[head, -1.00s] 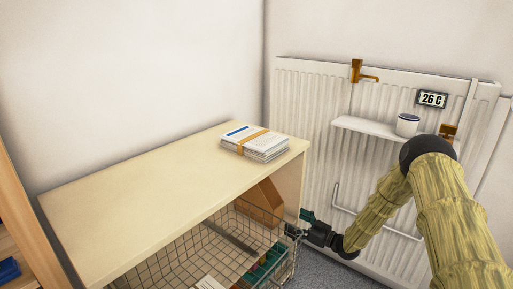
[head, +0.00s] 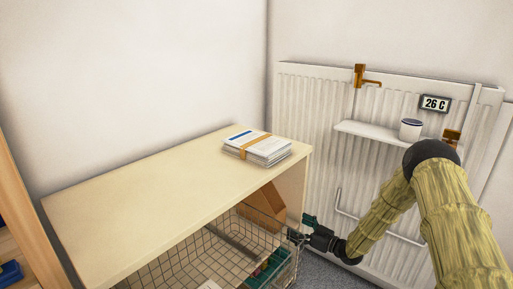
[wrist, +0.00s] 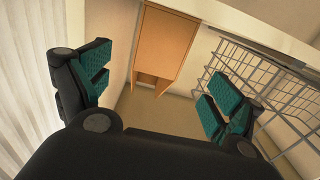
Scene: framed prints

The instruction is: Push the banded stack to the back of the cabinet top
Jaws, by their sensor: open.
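The banded stack (head: 258,148), white papers with an orange-brown band around them, lies flat on the cabinet top (head: 140,205). It sits toward the right end of the pale top, with bare surface to its left. My gripper (head: 298,231) is low, below the level of the top, by the cabinet's right front corner and beside the wire basket. It is apart from the stack. In the wrist view my gripper (wrist: 158,92) shows its two green-padded fingers spread wide with nothing between them. The stack is not visible in the wrist view.
A ribbed radiator (head: 305,110) on the right carries a shelf (head: 365,130) with a white cup (head: 411,129). Walls border the cabinet's back.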

